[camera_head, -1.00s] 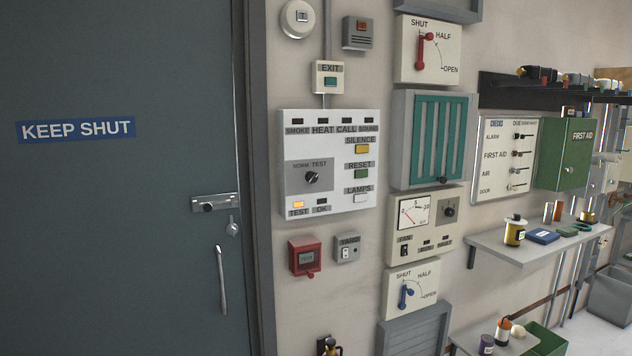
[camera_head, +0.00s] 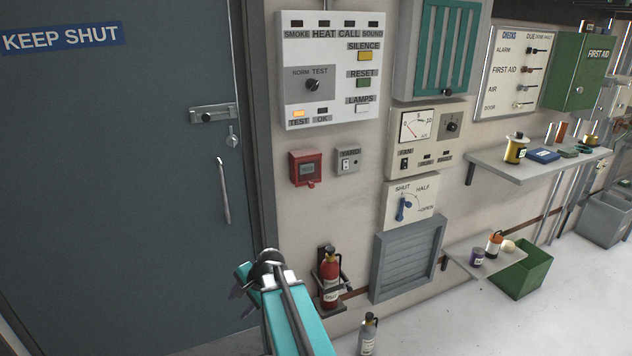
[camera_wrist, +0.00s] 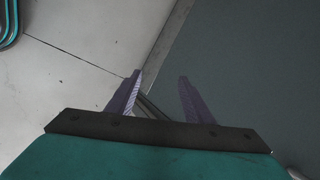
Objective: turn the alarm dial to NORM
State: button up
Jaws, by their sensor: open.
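The alarm panel (camera_head: 333,110) is a white box on the wall right of the door. Its black alarm dial (camera_head: 311,86) sits on a grey plate marked NORM and TEST. The dial's pointer is too small to read surely. The amber TEST lamp (camera_head: 299,114) is lit and the OK lamp (camera_head: 322,111) is dark. My gripper shows in the wrist view (camera_wrist: 158,95) with two purple fingers apart and nothing between them. In the head view my teal arm is low, in front of the door's lower right, well below the panel.
A red call point (camera_head: 305,168) and a YARD switch (camera_head: 348,159) are below the panel. A shelf (camera_head: 510,168) juts out at right.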

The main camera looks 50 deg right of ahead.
jog(key=w+d+r+m+t+h, duration=0.1)
jog(key=w+d+r+m+t, duration=0.15)
jog(key=d+r, duration=0.4)
jog(key=w+d+r+m+t, duration=0.1)
jog(key=d+r+m, duration=0.2)
jog(key=d+r, duration=0.35)
jog(key=m+t+h+b, duration=0.3)
jog(key=m+t+h, duration=0.45)
jog(key=m, duration=0.45)
send_near(315, 85)
jog(key=shift+t, duration=0.3)
jog(key=v, duration=0.4)
jog(key=shift+s+f, duration=0.1)
jog(key=shift+s, duration=0.25)
jog(key=shift+w+d, duration=0.1)
jog(key=p+x, duration=0.2)
jog(key=x, duration=1.1)
jog(key=shift+w+f, duration=0.15)
jog(key=shift+w, duration=0.2)
